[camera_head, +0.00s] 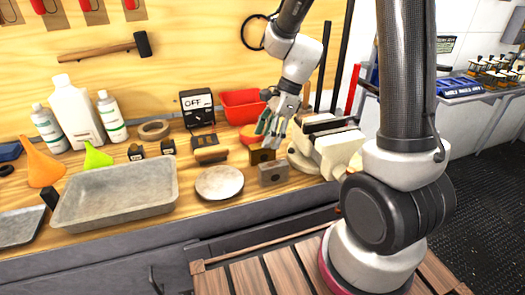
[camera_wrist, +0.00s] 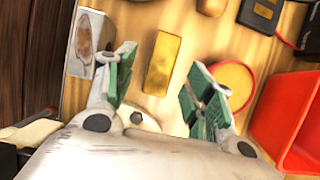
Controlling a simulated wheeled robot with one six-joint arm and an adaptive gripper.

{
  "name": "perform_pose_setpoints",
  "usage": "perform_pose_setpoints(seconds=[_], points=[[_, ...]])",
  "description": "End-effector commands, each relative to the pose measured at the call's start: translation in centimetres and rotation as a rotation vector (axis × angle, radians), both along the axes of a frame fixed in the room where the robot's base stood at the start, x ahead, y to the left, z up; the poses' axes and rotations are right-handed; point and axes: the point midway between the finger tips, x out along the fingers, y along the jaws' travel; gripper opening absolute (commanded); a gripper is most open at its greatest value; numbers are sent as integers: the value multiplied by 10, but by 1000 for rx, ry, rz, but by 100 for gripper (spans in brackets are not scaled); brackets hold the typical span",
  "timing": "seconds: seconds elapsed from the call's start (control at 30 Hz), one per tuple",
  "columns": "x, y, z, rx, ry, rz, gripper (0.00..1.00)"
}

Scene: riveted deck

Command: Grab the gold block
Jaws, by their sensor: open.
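The gold block (camera_wrist: 163,63) lies on the wooden bench in the wrist view, between and beyond my two green-padded fingers. In the head view it appears as a small brownish-gold block (camera_head: 262,156), just below my gripper. My gripper (camera_head: 270,136) is open and empty above the bench; in the wrist view its fingers (camera_wrist: 158,85) are spread on either side of the block's line, with a gap to it. A grey block (camera_head: 272,173) sits beside the gold one; in the wrist view it shows a rusty patch (camera_wrist: 87,42).
A red bin (camera_wrist: 290,120) and a round red-rimmed yellow item (camera_wrist: 235,80) are close to my right finger. A white vise (camera_head: 330,150) stands right of the gripper. A round plate (camera_head: 219,183) and a grey tray (camera_head: 118,196) lie to the left.

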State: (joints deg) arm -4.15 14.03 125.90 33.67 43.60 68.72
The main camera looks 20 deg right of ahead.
Motion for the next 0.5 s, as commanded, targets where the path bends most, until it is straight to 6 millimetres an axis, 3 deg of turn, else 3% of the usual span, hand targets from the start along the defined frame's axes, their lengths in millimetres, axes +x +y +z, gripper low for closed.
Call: perform_pose_setpoints(seconds=[0.3, 0.5], points=[[1, 16, -44, -1, 3, 1, 54], [2, 19, -51, -1, -1, 0, 54]])
